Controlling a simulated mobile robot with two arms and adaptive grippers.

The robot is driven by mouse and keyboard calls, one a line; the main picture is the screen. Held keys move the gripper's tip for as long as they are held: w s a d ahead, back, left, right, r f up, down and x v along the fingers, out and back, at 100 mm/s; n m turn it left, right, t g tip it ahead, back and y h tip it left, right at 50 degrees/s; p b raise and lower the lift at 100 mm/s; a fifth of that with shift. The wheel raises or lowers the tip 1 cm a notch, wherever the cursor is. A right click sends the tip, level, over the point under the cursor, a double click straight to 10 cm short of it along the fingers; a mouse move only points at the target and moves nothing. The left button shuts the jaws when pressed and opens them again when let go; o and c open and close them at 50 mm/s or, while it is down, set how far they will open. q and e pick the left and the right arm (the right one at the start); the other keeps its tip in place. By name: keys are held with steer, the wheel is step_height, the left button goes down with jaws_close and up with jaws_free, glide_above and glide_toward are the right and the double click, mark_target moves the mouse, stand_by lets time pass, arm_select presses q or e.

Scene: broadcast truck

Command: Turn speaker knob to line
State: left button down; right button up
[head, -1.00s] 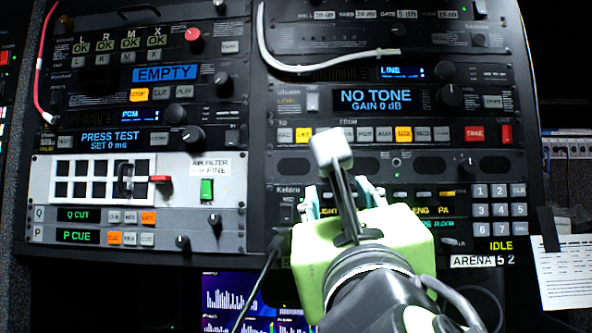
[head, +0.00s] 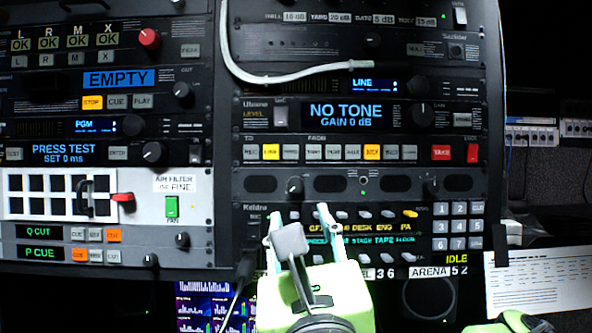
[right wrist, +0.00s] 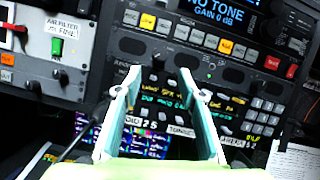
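The rack's small blue displays read PGM (head: 95,126) at left and LINE (head: 375,85) at upper right. A dark knob (head: 132,125) sits beside the PGM display, and another dark knob (head: 416,86) sits beside the LINE display. The lettering naming these knobs is too small to read, so I cannot tell which is the speaker knob. My right gripper (head: 298,214) is open and empty, in front of the lower keypad unit, well below the LINE display. Its two pale fingers stand apart in the right wrist view (right wrist: 160,85).
A white cable (head: 300,78) hangs across the upper right units. A dark cable (head: 238,290) runs beside my right gripper. Below the rack is a screen with bars (head: 205,305). A paper sheet (head: 540,282) is at the right. Other knobs and buttons crowd the panels.

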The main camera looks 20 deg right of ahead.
mark_target(296, 189)
steer(key=p+x, duration=0.4)
steer(key=x, duration=0.5)
steer(key=shift+w+d+r, duration=0.15)
steer(key=shift+w+r, duration=0.1)
steer(key=shift+w, duration=0.3)
jaws_close()
